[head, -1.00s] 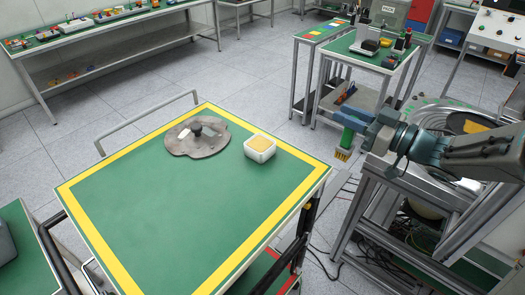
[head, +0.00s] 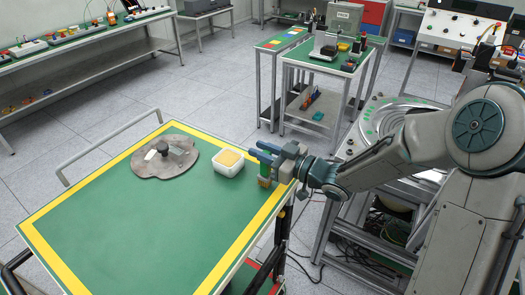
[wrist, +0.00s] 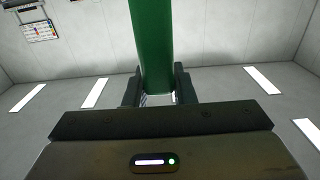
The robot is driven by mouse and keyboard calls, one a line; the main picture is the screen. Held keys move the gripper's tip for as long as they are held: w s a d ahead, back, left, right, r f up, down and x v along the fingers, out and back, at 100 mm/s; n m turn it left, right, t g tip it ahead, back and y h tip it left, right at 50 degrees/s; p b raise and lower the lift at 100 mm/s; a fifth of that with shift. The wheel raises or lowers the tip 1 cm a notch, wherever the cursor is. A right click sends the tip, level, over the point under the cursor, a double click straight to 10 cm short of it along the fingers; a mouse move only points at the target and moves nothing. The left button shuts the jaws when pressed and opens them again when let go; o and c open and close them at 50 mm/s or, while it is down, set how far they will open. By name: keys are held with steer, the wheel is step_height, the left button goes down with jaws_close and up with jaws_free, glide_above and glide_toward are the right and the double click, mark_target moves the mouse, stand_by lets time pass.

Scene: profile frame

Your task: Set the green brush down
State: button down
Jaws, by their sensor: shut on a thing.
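My gripper (head: 264,156) is at the right edge of the green table with the yellow border (head: 130,238). It is shut on the green brush (head: 265,171), which hangs upright with its yellowish bristles down. The brush is over or beside the table's right border; I cannot tell if the bristles touch the top. In the wrist view the green handle (wrist: 152,45) stands between the two dark fingers (wrist: 157,88).
A white tub (head: 228,170) with yellow contents stands just left of the brush. A flat grey-brown plate (head: 150,172) with a dark knob lies further left. The front and middle of the tabletop are clear.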

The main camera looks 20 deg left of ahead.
steer(key=shift+f, duration=0.25)
steer(key=shift+f, duration=0.15)
steer(key=c, duration=1.2)
jaws_free()
